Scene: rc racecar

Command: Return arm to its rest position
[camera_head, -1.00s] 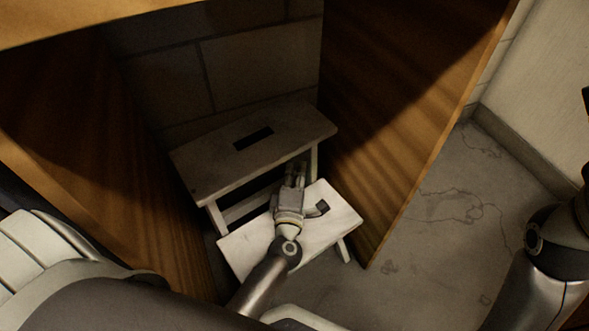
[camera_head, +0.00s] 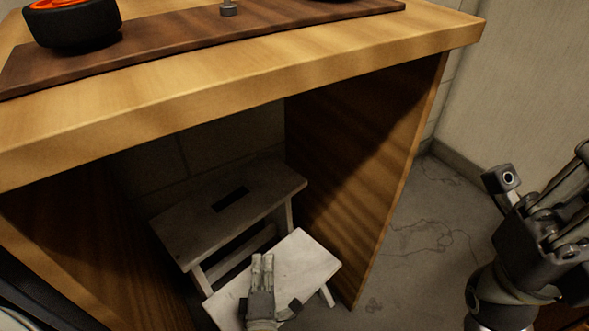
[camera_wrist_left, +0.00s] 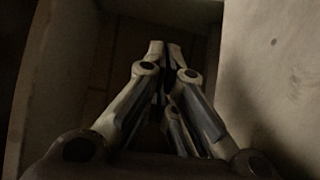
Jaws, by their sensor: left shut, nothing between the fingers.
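My left gripper (camera_head: 263,260) is low in the head view, in front of the step stool under the table. Its fingers are together and hold nothing. It looks to be over the stool's lower step, though I cannot tell whether it touches. In the left wrist view my left gripper's fingertips (camera_wrist_left: 165,48) meet, with nothing between them. My right gripper (camera_head: 575,185) is at the right edge of the head view, partly cut off, and its opening cannot be made out.
The pale step stool (camera_head: 238,203) stands between the wooden table's side panels. The table top (camera_head: 250,85) overhangs it and carries a brown board (camera_head: 165,35) with a black-and-orange wheel (camera_head: 75,25). Floor (camera_head: 420,235) is clear right of the table.

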